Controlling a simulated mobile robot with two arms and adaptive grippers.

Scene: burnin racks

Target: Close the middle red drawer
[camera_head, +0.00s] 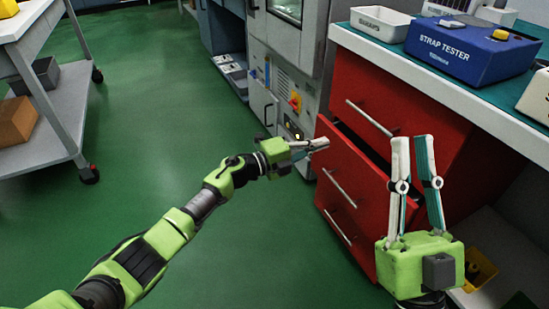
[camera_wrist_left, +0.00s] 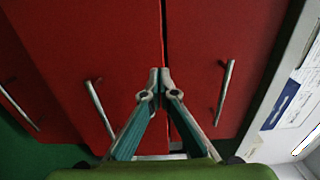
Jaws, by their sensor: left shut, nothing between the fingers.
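The red drawer cabinet (camera_head: 400,85) stands under the green-topped bench. Its middle red drawer (camera_head: 345,165) sticks out, with a dark gap above its front; its bar handle (camera_head: 340,188) faces left. My left gripper (camera_head: 325,143) is shut and empty, at the upper far corner of that drawer front. In the left wrist view the shut fingertips (camera_wrist_left: 160,75) lie over the edge between the middle drawer (camera_wrist_left: 110,50) and top drawer (camera_wrist_left: 215,50); I cannot tell whether they touch. My right gripper (camera_head: 412,142) is open and empty, pointing up in front of the cabinet.
The bottom drawer's handle (camera_head: 337,227) is below the middle one. A blue strap tester (camera_head: 470,50) and a white bin (camera_head: 381,23) stand on the bench. A grey machine (camera_head: 285,75) is beyond the cabinet. The green floor (camera_head: 150,120) is clear toward the cart (camera_head: 55,105).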

